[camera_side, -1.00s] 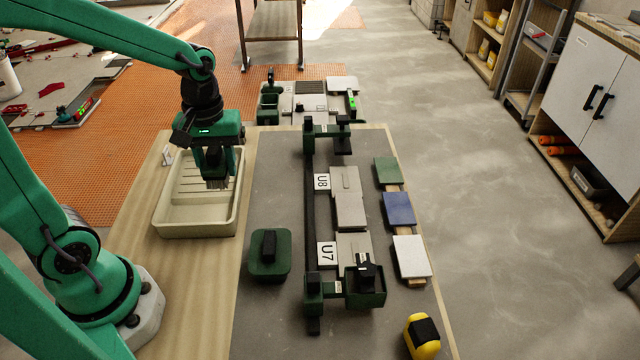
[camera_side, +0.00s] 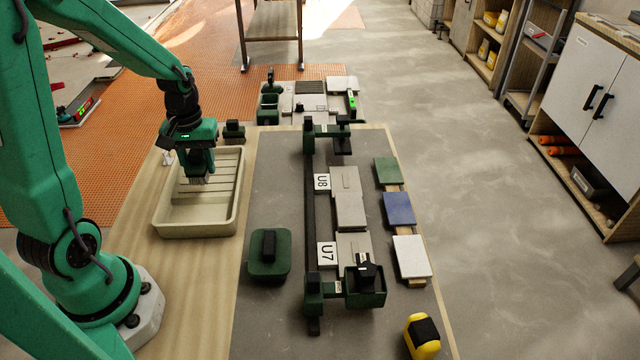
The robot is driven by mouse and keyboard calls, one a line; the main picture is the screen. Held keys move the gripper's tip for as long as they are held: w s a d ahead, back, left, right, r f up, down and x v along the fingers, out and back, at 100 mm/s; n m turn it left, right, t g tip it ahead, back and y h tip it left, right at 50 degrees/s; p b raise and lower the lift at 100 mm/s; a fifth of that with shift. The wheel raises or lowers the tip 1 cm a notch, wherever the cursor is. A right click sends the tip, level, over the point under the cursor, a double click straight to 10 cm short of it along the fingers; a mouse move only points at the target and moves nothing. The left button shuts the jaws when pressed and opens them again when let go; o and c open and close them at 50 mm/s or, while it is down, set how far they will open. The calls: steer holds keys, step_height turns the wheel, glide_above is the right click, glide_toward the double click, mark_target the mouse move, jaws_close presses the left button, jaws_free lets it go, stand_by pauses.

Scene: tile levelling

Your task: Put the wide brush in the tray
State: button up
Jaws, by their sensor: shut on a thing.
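The tray (camera_side: 197,229) is a shallow cream tub with a ribbed slope, on the wooden strip at the left of the bench. My gripper (camera_side: 198,165) points down over the tray's far left part. It is shut on the wide brush (camera_side: 204,180), of which only a pale grey lower edge shows beneath the jaws. The rest of the brush is hidden by my gripper. I cannot tell whether the brush touches the tray's slope or hangs just above it.
A small dark block (camera_side: 234,132) stands behind the tray. A green lidded tool (camera_side: 269,255) lies right of the tray's near end. The tray's near basin is empty.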

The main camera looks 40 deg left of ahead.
mark_target(206, 191)
steer(key=shift+a+f, duration=0.15)
steer(key=shift+a, duration=0.15)
steer(key=shift+f, duration=0.1)
steer(key=shift+f, duration=1.9)
steer(key=shift+f, duration=0.45)
steer(key=o, duration=1.2)
steer(key=shift+r, duration=0.15)
